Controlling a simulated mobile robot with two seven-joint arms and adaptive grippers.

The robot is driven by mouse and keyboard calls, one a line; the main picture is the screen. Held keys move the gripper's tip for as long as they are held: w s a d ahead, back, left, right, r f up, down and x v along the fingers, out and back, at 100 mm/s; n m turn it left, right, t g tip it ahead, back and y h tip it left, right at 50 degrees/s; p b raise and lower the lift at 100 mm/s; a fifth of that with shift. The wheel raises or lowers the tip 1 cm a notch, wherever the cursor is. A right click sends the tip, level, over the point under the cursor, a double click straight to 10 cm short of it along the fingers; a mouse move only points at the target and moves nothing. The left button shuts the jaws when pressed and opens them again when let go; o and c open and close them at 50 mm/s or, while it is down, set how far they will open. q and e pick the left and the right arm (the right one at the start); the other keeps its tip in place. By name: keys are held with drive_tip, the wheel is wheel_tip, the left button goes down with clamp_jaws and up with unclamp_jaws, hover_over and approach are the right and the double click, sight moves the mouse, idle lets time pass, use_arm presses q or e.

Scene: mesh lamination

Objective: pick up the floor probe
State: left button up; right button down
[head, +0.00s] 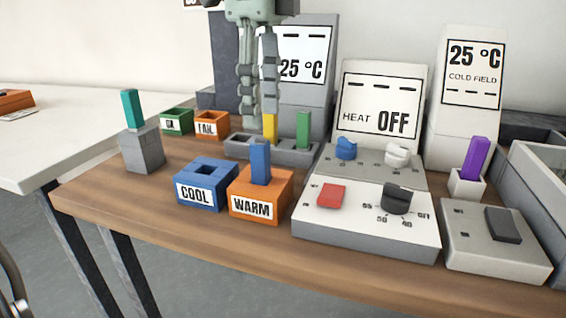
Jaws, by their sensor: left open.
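No peg carries a readable "floor probe" label. A yellow peg (269,129) and a green peg (303,130) stand upright in a grey rack (240,146). A blue peg (260,162) stands in the orange WARM block (258,208). A teal peg (131,109) stands in a grey block (142,150) at the left. A purple peg (474,158) stands in a small white holder (466,187) at the right. My left gripper (259,128) is open and points down at the yellow peg, one finger overlapping its top; I cannot tell whether they touch. My right gripper is out of view.
The blue COOL block (206,183) has an empty slot. A control box (365,222) with a red button and dark knob, and a grey switch box (495,241), fill the front right. Display panels (380,105) stand behind. The wooden table's (120,200) front left is clear.

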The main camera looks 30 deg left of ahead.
sight(259, 142)
use_arm(q)
drive_tip(key=f, duration=0.6)
drive_tip(key=shift+s+a+f, duration=0.15)
drive_tip(key=shift+a, duration=0.15)
drive_tip(key=shift+f, duration=0.6)
drive_tip(key=shift+c, duration=0.5)
clamp_jaws()
